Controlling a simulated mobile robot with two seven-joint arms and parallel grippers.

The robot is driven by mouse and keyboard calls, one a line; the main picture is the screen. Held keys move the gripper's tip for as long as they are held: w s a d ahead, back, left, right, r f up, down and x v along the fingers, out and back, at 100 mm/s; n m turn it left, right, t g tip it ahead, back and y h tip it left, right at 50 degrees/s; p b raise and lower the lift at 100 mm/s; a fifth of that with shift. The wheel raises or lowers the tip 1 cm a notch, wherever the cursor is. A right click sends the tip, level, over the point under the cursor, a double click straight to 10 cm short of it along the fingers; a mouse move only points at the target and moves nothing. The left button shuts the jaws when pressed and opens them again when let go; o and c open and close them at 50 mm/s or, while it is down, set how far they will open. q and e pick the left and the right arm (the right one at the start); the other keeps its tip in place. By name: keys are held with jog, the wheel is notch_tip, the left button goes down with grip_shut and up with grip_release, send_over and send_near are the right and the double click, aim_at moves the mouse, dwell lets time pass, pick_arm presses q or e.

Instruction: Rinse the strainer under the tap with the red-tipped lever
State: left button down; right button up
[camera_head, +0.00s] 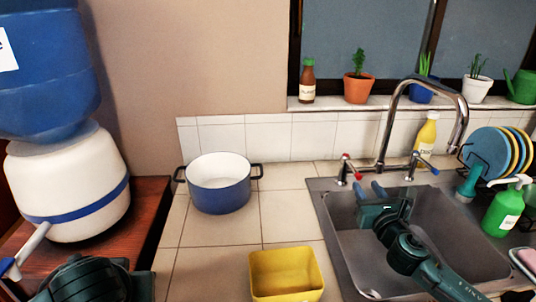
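The metal tap (386,125) arches over the steel sink (455,240). Its red-tipped lever (349,168) stands on the left side of the base, and a blue-tipped lever (418,164) stands on the right. My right gripper (371,189) is over the left part of the sink, just below and right of the red-tipped lever. Its two blue fingertips are apart, with nothing visible between them. I cannot make out the strainer. Part of my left arm shows at the bottom left, but its fingers do not show.
A blue pot (220,192) and a yellow tub (286,274) stand on the tiled counter left of the sink. A dish rack with plates (486,155), a green soap bottle (503,210) and a yellow bottle (427,133) are around the sink. A water dispenser (65,185) fills the left.

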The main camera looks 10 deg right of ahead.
aim_at(347, 157)
jog(key=w, duration=1.1)
jog(key=shift+d, duration=0.3)
jog(key=shift+c, duration=0.4)
grip_shut()
